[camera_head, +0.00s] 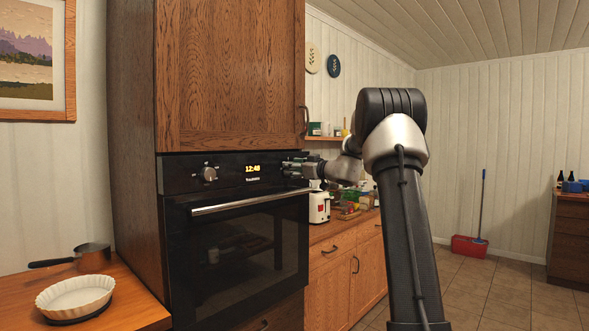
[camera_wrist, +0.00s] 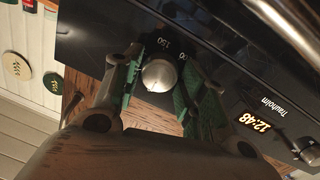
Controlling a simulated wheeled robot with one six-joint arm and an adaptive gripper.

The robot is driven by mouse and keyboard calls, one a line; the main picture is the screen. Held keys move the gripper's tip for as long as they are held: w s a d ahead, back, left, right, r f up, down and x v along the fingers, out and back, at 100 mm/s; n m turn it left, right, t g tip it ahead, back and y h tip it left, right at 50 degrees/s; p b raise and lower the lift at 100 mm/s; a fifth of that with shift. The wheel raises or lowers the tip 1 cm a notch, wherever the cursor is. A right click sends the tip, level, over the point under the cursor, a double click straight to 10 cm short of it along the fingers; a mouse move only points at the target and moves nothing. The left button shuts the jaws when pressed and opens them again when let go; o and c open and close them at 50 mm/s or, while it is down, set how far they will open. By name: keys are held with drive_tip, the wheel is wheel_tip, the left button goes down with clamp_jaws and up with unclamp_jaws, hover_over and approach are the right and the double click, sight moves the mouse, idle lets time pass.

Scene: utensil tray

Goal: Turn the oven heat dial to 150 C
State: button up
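The black oven (camera_head: 238,240) is built into a wooden cabinet in the head view. The heat dial, a round silver knob (camera_wrist: 159,75), shows in the wrist view with a printed "150" and part of another number beside it. My gripper (camera_wrist: 161,62) has its green-padded fingers on either side of this knob, close to it, with a narrow gap on at least one side. In the head view my gripper (camera_head: 288,168) is at the right end of the oven panel and hides that dial. The knob's pointer is not clear.
A second dial (camera_head: 209,174) and a clock display (camera_head: 252,168) reading 12:48 are on the same panel. The oven handle (camera_head: 250,201) juts out below. A white toaster (camera_head: 319,207) stands on the counter right of the oven. A white dish (camera_head: 76,297) and a pan (camera_head: 92,257) are at left.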

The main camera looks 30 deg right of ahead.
drive_tip(key=c, duration=0.5)
drive_tip(key=shift+m, duration=0.3)
drive_tip(key=shift+d+f+m+g+y, duration=0.1)
drive_tip(key=shift+m+g+y, duration=0.2)
drive_tip(key=shift+m, duration=4.6)
drive_tip(key=shift+d+r+m+g+y, duration=0.15)
drive_tip(key=shift+m+y, duration=0.3)
drive_tip(key=shift+m, duration=4.45)
drive_tip(key=shift+f+m+g+y, duration=0.15)
drive_tip(key=shift+m+g+y, duration=0.15)
drive_tip(key=shift+m, duration=4.6)
